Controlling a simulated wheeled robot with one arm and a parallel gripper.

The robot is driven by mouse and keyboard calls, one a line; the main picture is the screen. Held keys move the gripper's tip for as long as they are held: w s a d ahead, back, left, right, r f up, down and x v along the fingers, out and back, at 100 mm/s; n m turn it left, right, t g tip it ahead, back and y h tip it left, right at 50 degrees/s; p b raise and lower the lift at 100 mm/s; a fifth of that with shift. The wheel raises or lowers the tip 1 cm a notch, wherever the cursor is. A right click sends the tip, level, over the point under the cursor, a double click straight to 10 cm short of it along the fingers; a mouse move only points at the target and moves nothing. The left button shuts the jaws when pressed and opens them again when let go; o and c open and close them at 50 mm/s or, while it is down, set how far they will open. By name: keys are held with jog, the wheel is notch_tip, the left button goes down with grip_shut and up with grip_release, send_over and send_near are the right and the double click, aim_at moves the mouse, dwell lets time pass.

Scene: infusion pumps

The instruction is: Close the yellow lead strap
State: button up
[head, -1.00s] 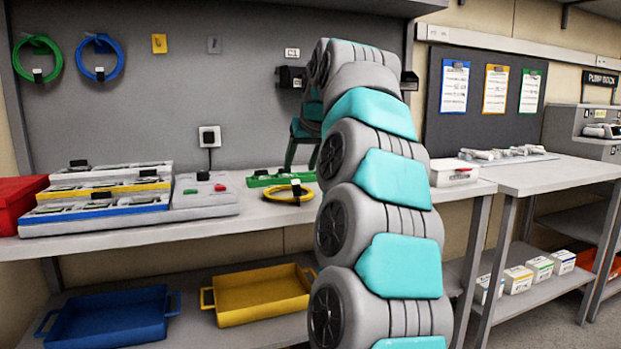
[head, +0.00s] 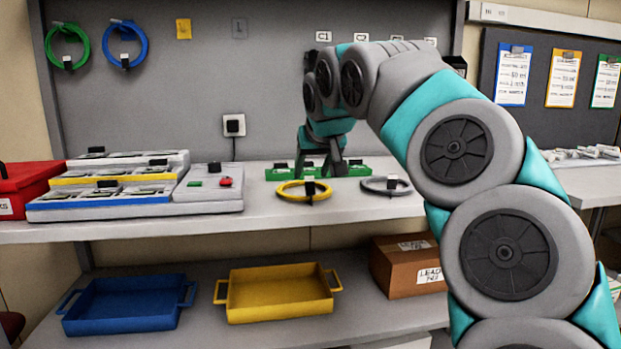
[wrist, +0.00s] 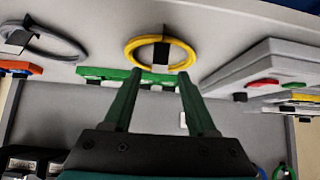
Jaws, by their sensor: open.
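The yellow lead (head: 290,196) lies coiled on the bench, with a small strap (head: 309,185) standing pale and dark across its right part. In the wrist view the yellow lead (wrist: 131,52) is a ring just beyond my fingers, and its strap (wrist: 161,54) is a dark tab. Whether the strap is open or closed cannot be told. My gripper (head: 320,167) is above the bench, behind the yellow lead and over the green strip. In the wrist view my gripper (wrist: 160,78) is open and empty, its two green fingers pointing towards the lead, apparently apart from it.
A grey coiled lead (head: 378,187) lies right of the yellow one. A green strip (head: 360,170) lies behind both. A stepped stand of devices (head: 95,210) is at the left. Trays and a cardboard box (head: 405,264) are on the lower shelf.

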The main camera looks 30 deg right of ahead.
aim_at(309, 179)
jog(key=x, duration=0.4)
jog(key=shift+w+f, duration=0.15)
grip_shut()
dwell(0.5)
